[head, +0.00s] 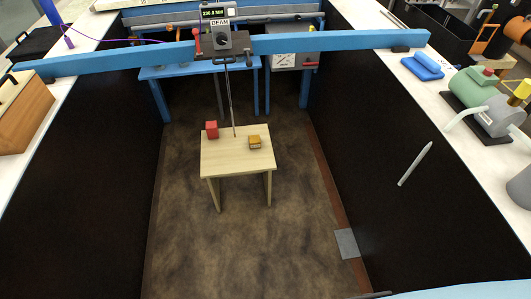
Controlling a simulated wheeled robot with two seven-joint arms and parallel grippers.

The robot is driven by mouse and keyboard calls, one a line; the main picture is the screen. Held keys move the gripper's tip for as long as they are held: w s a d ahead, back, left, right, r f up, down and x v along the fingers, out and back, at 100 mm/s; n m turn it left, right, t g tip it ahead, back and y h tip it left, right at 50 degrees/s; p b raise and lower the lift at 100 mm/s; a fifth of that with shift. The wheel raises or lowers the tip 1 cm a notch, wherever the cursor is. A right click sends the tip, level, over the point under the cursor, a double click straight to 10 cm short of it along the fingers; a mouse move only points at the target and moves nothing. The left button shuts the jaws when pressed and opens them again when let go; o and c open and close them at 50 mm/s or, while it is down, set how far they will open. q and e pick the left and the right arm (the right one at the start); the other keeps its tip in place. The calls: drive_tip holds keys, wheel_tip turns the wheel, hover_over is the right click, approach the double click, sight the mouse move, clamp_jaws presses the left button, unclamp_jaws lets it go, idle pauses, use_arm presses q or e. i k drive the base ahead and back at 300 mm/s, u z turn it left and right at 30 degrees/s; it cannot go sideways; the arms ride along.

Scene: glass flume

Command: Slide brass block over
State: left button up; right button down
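The brass block (254,143) is a small golden cube on the right part of a small pale wooden table (225,164). A red block (211,130) sits near the table's back left corner, apart from the brass block. A thin dark rod (229,98) hangs from the carriage above, and its lower end reaches the table's back edge area between the two blocks. I cannot tell whether it touches the table top. Neither of my grippers shows in the head view.
A blue beam (330,40) crosses the flume with a carriage and a display (216,11). Dark walls (105,150) flank the brown floor (240,245). A pale stick (415,163) shows against the right wall. A grey plate (347,243) lies at the floor's right edge.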

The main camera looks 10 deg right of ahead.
sight(254, 140)
drive_tip(key=u, duration=0.8)
drive_tip(key=i, duration=1.55)
drive_tip(key=z, duration=0.7)
drive_tip(key=i, duration=0.35)
drive_tip(key=z, duration=0.25)
